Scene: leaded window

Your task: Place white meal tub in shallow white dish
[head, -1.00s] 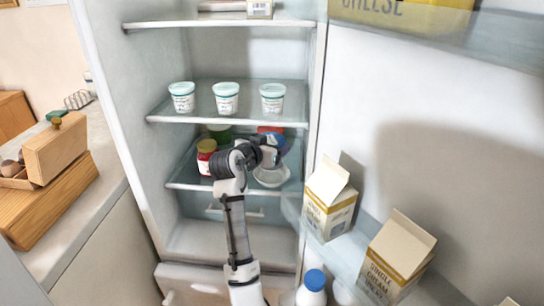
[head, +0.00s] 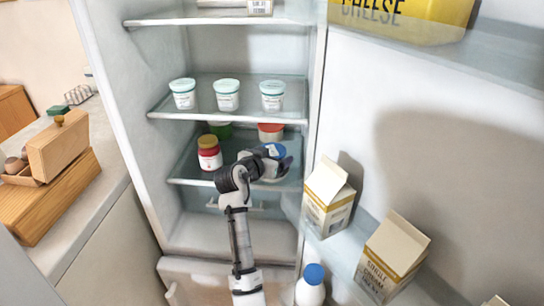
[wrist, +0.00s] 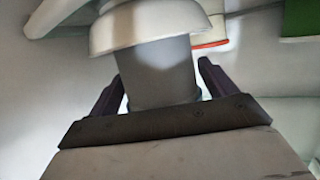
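My gripper (head: 274,160) is at the lower glass shelf in the fridge. In the wrist view, its dark fingers (wrist: 160,78) flank a cylindrical tub (wrist: 155,75) and appear closed on it. The tub looks grey in shadow. A blue patch, probably its lid, shows at the gripper in the head view. The shallow white dish (wrist: 150,25) is at the tub's far end, and its rim hides that end. The tub appears to be in or right at the dish; whether it touches the dish's bottom is hidden. In the head view my gripper covers most of the dish.
Several white tubs (head: 227,95) stand on the shelf above. Cartons (head: 328,200) fill the door shelf at right.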

